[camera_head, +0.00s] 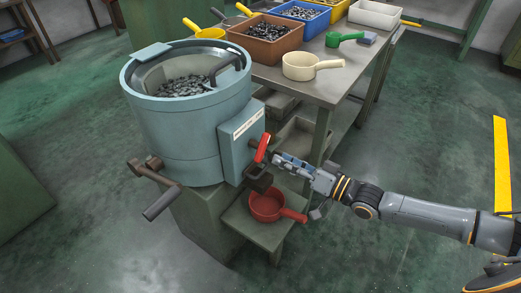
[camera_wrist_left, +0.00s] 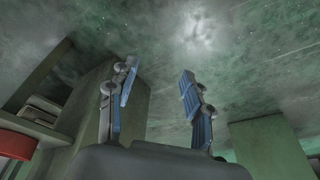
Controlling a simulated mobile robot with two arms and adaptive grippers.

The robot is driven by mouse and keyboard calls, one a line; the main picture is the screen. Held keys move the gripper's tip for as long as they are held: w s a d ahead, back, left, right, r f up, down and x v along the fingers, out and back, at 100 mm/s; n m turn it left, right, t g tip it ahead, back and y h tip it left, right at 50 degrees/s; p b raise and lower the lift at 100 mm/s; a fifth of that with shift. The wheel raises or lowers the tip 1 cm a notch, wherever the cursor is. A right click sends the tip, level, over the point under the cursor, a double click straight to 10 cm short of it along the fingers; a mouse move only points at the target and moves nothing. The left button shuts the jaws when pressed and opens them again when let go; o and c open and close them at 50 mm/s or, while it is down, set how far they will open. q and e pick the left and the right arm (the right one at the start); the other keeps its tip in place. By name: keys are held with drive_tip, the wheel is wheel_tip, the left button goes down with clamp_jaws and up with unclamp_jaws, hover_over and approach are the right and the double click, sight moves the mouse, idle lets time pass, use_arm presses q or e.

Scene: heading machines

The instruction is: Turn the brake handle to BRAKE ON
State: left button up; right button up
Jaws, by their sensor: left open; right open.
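The red brake handle (camera_head: 262,148) sticks out from the grey-blue box (camera_head: 240,137) on the side of the round drum machine (camera_head: 190,120). A white label is on the box; its text is too small to read. My right gripper (camera_head: 279,159) comes in from the right and is open, with its tips close to the handle. I cannot tell whether they touch it. In the left wrist view my left gripper (camera_wrist_left: 157,82) is open and empty, with two blue-padded fingers apart. My left arm does not show in the head view.
A red pan (camera_head: 268,206) sits on a low green shelf (camera_head: 257,230) below the handle. A crank (camera_head: 158,190) juts from the drum's lower left. The workbench (camera_head: 335,85) behind holds bins of metal parts and scoops. The green floor at the front is clear.

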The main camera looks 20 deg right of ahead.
sight(265, 151)
use_arm(q)
wheel_tip(265, 151, up, 4)
drive_tip(key=shift+w+f+b, duration=0.15)
drive_tip(key=shift+f+b, duration=0.1)
drive_tip(key=shift+b, duration=0.15)
use_arm(e)
drive_tip(key=x, duration=0.8)
drive_tip(key=shift+w, duration=0.1)
drive_tip(key=shift+c, duration=0.3)
clamp_jaws()
